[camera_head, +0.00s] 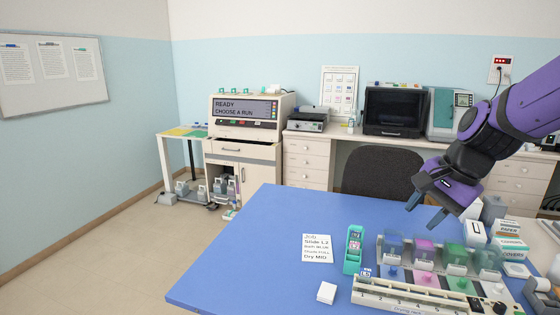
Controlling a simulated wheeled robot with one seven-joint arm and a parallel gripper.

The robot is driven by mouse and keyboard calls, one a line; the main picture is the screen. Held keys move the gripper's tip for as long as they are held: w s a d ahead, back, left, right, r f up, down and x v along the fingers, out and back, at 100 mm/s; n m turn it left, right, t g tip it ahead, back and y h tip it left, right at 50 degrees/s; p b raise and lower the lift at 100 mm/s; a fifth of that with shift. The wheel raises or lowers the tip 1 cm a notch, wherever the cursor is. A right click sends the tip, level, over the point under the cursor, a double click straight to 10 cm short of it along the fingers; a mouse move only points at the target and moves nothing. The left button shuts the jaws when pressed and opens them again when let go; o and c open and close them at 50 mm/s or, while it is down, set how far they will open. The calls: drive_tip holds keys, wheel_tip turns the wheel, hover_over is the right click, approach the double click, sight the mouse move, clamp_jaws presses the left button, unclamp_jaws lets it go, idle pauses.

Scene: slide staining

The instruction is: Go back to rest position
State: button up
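My gripper (425,210) shows at the right in the head view, at the end of my purple and black arm. It hangs above the back right part of the blue table (240,250), over the row of coloured staining jars (425,255). Its two blue-grey fingers point down and left and stand apart. I see nothing between them.
A teal slide holder (354,250), a white drying rack (420,299), a note card (317,248) and a small white stack (327,292) lie on the table. Boxes (508,230) stand at the right. A dark chair (383,172) is behind. The table's left part is clear.

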drive_tip(key=s+d+r+n+t+h, duration=0.1)
drive_tip(key=s+r+n, duration=0.2)
drive_tip(key=s+n, duration=0.2)
drive_tip(key=s+d+r+n+t+h, duration=0.1)
drive_tip(key=s+r+n, duration=0.3)
drive_tip(key=s, duration=0.6)
drive_tip(key=shift+s+d+r+n+h, duration=0.2)
drive_tip(key=shift+s+d+n+h, duration=0.15)
drive_tip(key=shift+d+h, duration=0.2)
